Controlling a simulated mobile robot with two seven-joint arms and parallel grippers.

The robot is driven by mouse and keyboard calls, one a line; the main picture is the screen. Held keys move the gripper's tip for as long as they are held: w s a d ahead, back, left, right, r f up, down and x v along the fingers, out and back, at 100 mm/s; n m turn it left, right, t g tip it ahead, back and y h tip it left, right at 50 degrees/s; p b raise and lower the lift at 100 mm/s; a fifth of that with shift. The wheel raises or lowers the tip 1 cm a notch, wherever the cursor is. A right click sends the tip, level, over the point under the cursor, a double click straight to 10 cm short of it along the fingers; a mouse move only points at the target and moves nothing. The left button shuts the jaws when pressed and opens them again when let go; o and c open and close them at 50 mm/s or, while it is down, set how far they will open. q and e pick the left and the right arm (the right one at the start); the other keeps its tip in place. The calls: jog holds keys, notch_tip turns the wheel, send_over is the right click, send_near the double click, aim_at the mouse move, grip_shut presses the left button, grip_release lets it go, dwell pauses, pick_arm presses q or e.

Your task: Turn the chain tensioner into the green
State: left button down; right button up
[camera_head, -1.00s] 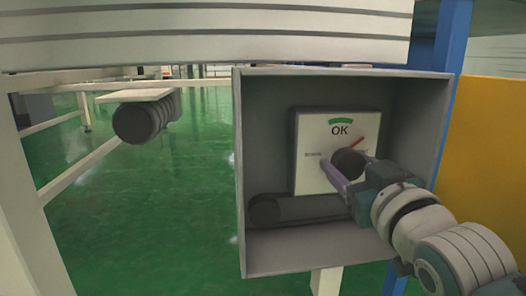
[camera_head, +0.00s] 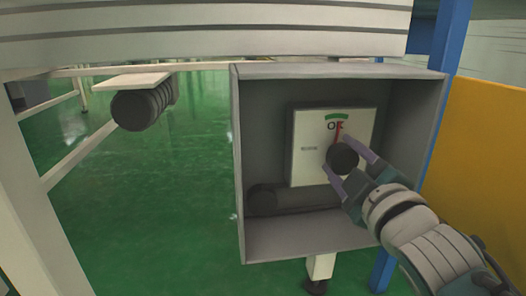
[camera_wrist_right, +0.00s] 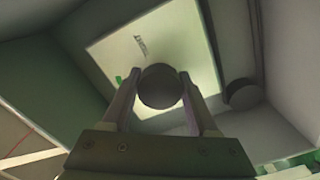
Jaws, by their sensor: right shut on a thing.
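The chain tensioner is a white panel (camera_head: 307,170) with a dark round knob (camera_head: 342,159), set inside an open grey box. A red pointer (camera_head: 339,134) rises from the knob, nearly upright, toward the green band (camera_head: 338,117) above the letters OK. My right gripper (camera_head: 352,164) is shut on the knob, one finger on each side of it. In the right wrist view the knob (camera_wrist_right: 160,87) sits between both fingers, with the panel (camera_wrist_right: 172,45) behind it. My left gripper is not in view.
The grey box (camera_head: 236,170) has walls around the panel, and a dark roller (camera_head: 290,197) lies along its bottom. A blue post (camera_head: 452,40) and a yellow panel (camera_head: 490,150) stand at right. Another dark roller (camera_head: 135,110) hangs at left over green floor.

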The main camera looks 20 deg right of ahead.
jog(key=shift+n, duration=0.6)
jog(key=o, duration=1.4)
jog(key=shift+c, duration=0.2)
